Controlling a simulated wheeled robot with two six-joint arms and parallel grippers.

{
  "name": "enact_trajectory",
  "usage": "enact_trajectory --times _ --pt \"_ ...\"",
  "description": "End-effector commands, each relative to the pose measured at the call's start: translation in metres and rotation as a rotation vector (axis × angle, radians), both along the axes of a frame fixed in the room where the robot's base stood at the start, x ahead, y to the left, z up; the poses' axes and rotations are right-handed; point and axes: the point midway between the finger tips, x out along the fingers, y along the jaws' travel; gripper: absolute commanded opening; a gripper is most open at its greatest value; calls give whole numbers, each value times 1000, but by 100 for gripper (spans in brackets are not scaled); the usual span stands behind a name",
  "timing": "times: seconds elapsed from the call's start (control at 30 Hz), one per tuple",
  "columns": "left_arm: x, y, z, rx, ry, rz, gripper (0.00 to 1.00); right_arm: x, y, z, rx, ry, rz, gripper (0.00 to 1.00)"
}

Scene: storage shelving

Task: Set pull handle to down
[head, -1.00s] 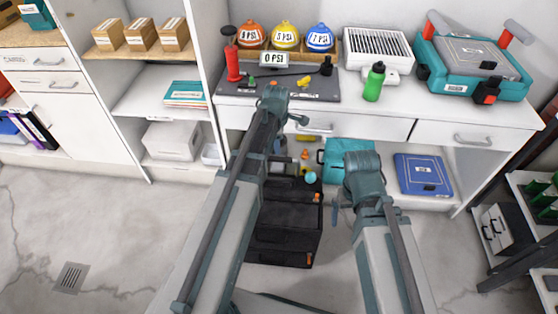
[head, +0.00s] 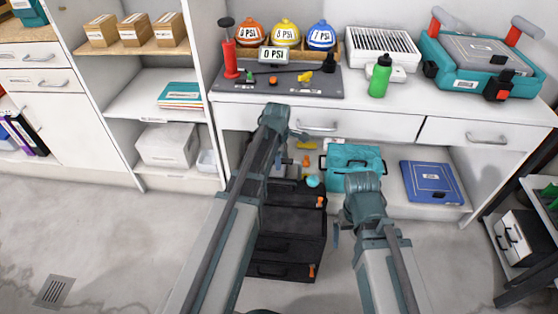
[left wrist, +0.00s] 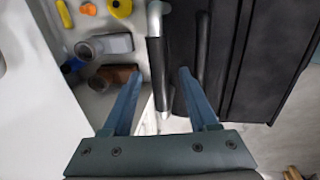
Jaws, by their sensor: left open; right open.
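A black toolbox with drawers (head: 284,228) stands on the floor below the white workbench, in the middle of the head view. In the left wrist view, a bar with silver ends and a black grip (left wrist: 156,62), which looks like the pull handle, runs along the side of the dark toolbox (left wrist: 265,50). My left gripper (left wrist: 161,76) is open, with the bar between its fingers in the picture; I cannot tell whether they touch. In the head view my arm mostly hides this gripper. My right gripper (head: 337,233) is partly visible right of the toolbox, apart from it.
A teal bag (head: 353,158) and a blue case (head: 432,182) lie on the lower shelf. Floor is free to the left.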

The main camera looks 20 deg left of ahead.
Motion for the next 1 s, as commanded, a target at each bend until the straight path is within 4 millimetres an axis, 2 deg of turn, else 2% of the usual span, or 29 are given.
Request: enact_trajectory --times 0.1,0.4,0.43,1.0 --pt "0 0 1 0 0 0 58 0 0 1 0 0 0 100" --pt "0 0 1 0 0 0 4 0 0 1 0 0 0 100" --pt "0 0 1 0 0 0 0 0 0 1 0 0 0 100" --pt "0 0 1 0 0 0 0 0 0 1 0 0 0 100"
